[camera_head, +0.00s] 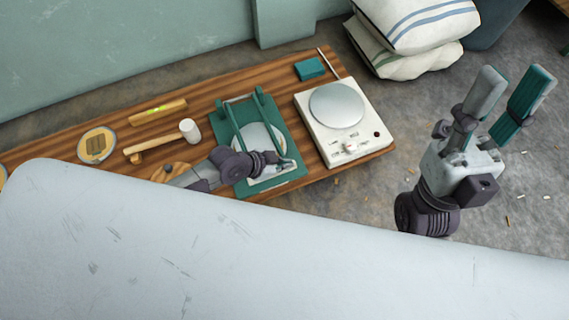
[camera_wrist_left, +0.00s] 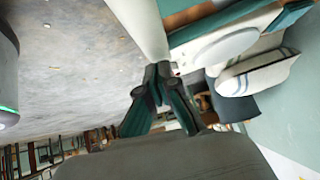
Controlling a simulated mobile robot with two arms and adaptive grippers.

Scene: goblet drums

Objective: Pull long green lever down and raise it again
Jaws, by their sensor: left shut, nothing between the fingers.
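A green press-like device (camera_head: 293,135) stands on the wooden table, with a pale round plate in its middle. Long green lever bars (camera_head: 274,124) run along it from the far end toward the near end. My left gripper (camera_head: 285,163) is over the near part of the device and partly hides it. Whether it touches the lever cannot be told. In the left wrist view my left gripper (camera_wrist_left: 158,72) has its green-padded fingers together, with nothing between them. My right gripper (camera_head: 512,98) is raised over the floor on the right, fingers apart and empty.
A white device with a round plate (camera_head: 336,105) stands right of the green device. A teal block (camera_head: 310,68), a mallet (camera_head: 165,143), a yellow level (camera_head: 158,111) and a round item (camera_head: 96,146) lie on the table (camera_head: 205,92). Striped sacks (camera_head: 415,25) lie behind.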

